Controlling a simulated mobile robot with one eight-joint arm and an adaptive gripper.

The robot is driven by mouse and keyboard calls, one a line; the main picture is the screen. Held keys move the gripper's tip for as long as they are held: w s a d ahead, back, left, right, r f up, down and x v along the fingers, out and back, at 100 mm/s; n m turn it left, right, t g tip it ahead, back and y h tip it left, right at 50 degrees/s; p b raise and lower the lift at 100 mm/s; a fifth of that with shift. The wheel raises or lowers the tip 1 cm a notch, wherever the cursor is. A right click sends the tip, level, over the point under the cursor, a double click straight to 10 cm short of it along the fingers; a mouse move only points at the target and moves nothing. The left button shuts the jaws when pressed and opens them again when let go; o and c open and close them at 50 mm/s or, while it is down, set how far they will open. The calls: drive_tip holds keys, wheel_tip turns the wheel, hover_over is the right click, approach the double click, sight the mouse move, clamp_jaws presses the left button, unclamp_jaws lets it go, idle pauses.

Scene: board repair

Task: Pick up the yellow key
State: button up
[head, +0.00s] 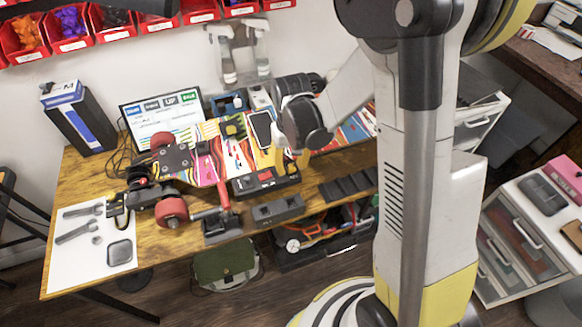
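I cannot pick out the yellow key for certain. A small yellow piece (278,156) shows on the workbench (85,180), just below the dark rounded end of my arm, close to the red-and-black box (265,181). A yellow-green piece (235,126) lies further left on the colourful skateboard deck (205,160). My arm reaches from the right over the middle of the bench. My gripper (295,158) is mostly hidden by the arm's end, and its fingers cannot be made out clearly. Whether it touches or holds anything is not visible.
Red wheels (171,211) and trucks stand at the board's left. A white mat (90,245) with wrenches lies at the left edge. A screen (163,118) and red wall bins (75,30) stand behind. Dark blocks (278,209) line the front edge. A drawer unit (515,245) stands right.

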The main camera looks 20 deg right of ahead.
sight(295, 168)
clamp_jaws()
drive_tip(key=shift+r+p, duration=0.3)
drive_tip(key=shift+r, duration=0.3)
drive_tip(key=r, duration=0.1)
drive_tip(key=r+p, duration=0.2)
drive_tip(key=r, duration=0.1)
drive_tip(key=shift+s+d, duration=0.4)
drive_tip(key=s+d+r+p, duration=0.2)
drive_tip(key=s+d+r, duration=0.3)
drive_tip(key=s+d, duration=0.2)
drive_tip(key=shift+s+d+r+p, duration=0.15)
drive_tip(key=shift+s+r+p, duration=0.1)
drive_tip(key=shift+r+p, duration=0.15)
